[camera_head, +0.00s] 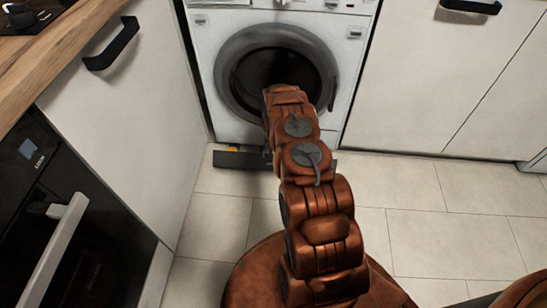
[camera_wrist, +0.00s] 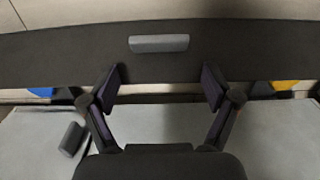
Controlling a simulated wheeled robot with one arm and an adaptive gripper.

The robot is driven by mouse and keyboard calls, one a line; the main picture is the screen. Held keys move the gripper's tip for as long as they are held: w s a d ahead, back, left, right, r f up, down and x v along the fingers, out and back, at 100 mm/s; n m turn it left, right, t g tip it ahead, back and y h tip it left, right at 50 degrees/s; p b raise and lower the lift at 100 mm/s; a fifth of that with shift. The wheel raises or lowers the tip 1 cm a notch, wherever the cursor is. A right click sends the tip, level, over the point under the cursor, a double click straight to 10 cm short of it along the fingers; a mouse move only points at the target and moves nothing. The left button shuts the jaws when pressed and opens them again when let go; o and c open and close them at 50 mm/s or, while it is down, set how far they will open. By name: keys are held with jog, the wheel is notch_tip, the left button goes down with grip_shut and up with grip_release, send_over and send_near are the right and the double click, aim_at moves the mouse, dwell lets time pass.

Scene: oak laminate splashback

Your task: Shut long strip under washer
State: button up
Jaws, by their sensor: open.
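The white washer (camera_head: 285,70) stands against the far side, with its round door shut. The long dark strip (camera_head: 240,161) lies low in front of the washer's base, pulled out from it, with a gap behind. In the wrist view the strip (camera_wrist: 60,55) runs across the upper part, with a small grey block-like handle (camera_wrist: 159,43) at its middle. My gripper (camera_wrist: 162,75) is open, its two fingers spread at the strip's edge on either side of the handle. Nothing is between the fingers. I cannot tell whether they touch the strip. My arm hides part of the strip in the head view.
Yellow and blue items (camera_wrist: 285,86) show in the gap behind the strip; a yellow one (camera_head: 232,149) also shows in the head view. White cabinets (camera_head: 430,80) flank the washer, and a black oven (camera_head: 60,220) stands left. The tiled floor (camera_head: 440,215) at right is clear.

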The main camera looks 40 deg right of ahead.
notch_tip(320, 180, up, 11)
jog(key=shift+f, duration=0.2)
dwell(0.4)
dwell(0.5)
